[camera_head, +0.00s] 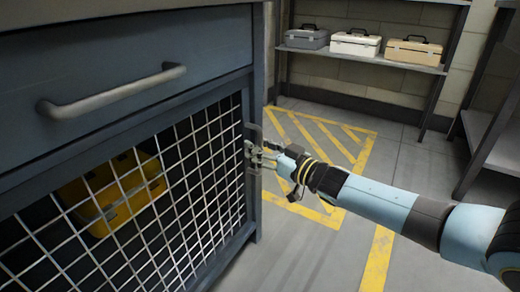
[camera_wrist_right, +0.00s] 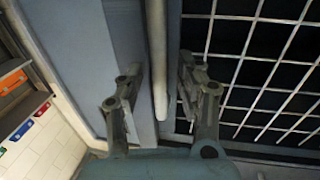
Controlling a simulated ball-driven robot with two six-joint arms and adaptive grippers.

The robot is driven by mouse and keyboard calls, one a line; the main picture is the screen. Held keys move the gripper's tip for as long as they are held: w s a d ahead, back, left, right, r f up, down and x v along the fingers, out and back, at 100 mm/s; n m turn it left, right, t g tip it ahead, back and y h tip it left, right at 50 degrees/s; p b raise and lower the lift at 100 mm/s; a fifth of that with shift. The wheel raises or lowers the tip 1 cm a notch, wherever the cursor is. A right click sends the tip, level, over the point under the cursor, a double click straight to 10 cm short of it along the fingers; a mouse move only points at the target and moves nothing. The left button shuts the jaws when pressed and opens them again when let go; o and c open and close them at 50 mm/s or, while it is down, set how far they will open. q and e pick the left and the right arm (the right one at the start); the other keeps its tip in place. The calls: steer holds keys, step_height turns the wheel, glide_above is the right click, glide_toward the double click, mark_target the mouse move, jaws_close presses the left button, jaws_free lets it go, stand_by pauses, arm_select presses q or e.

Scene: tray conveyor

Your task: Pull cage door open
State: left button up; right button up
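The cage door (camera_head: 190,165) is a white wire mesh in a dark frame on the front of a blue-grey cabinet. It looks closed. Its upright handle (camera_head: 254,128) is at the right edge of the door and partly hidden by my gripper. My right gripper (camera_head: 258,156) is at this handle. In the right wrist view, the pale handle bar (camera_wrist_right: 157,60) runs between the two fingers of my right gripper (camera_wrist_right: 158,75), with a gap on each side. The gripper is open around the bar. My left gripper is not in view.
A drawer with a horizontal handle (camera_head: 112,92) is above the door. A yellow case (camera_head: 112,195) sits behind the mesh. Shelves with toolboxes (camera_head: 355,42) stand at the back. The floor with yellow markings (camera_head: 375,255) is clear in front of the cabinet.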

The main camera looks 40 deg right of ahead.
jaws_close()
steer(key=shift+a, duration=0.1)
stand_by(0.5)
